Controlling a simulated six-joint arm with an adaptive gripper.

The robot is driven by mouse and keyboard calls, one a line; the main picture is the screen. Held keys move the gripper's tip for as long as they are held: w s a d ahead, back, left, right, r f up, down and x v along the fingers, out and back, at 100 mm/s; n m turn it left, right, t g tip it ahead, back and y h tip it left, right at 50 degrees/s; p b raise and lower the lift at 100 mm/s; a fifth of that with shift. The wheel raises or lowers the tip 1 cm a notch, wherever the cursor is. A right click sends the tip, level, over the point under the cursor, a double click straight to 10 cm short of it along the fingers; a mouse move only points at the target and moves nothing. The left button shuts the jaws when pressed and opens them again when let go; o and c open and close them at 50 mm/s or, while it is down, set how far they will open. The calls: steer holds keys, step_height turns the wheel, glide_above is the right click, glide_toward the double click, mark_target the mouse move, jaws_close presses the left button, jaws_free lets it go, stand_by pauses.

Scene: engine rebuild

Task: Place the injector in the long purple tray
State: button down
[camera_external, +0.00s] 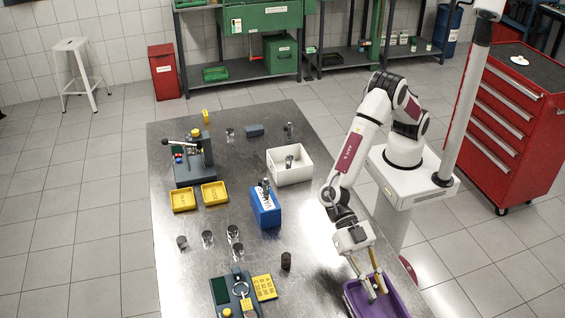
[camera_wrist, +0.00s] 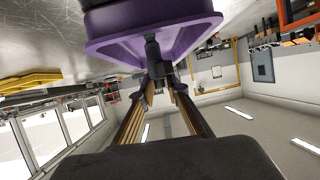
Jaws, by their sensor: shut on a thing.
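The long purple tray (camera_external: 397,299) lies at the near right edge of the metal table, cut off by the bottom of the external view. My gripper (camera_external: 374,287) points down over the tray's opening. In the wrist view the tray (camera_wrist: 186,38) fills the top. My gripper (camera_wrist: 161,80) is shut there on a dark, slim part, the injector (camera_wrist: 152,50), held between the fingertips against the tray's near side. The injector is too small to make out in the external view. I cannot tell whether it touches the tray.
A blue box (camera_external: 266,212) and a white bin (camera_external: 291,178) stand mid-table with metal parts in them. A dark cylinder (camera_external: 286,261) stands left of the purple tray. Yellow trays (camera_external: 182,200), fixtures and several metal cylinders stand further left. The table between is partly clear.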

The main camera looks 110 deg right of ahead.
steer(key=shift+f, duration=0.15)
steer(key=c, duration=2)
jaws_free()
steer(key=shift+o, duration=0.2)
steer(key=v, duration=1.2)
